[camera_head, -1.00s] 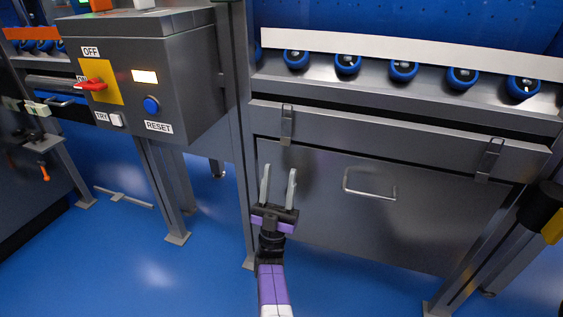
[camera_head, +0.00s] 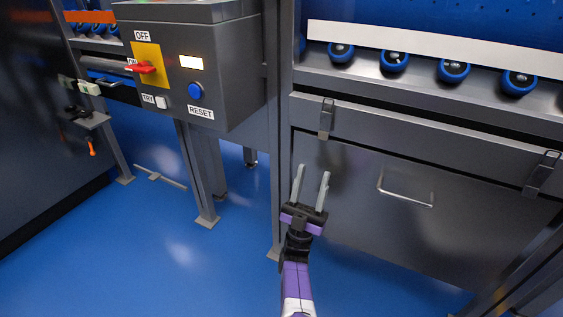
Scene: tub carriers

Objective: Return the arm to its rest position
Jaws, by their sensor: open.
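My gripper (camera_head: 310,187) is in the lower middle of the head view, at the end of my purple and white arm. Its two grey fingers point up and stand apart, with nothing between them. It shows in front of the left part of a grey cabinet panel (camera_head: 365,228). I cannot tell how far it is from the panel.
A grey control box (camera_head: 230,75) with a red switch handle (camera_head: 143,68) and a blue reset button (camera_head: 195,91) stands on legs at upper left. A roller shelf (camera_head: 430,88) runs along the upper right. The blue floor (camera_head: 150,265) is clear at lower left.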

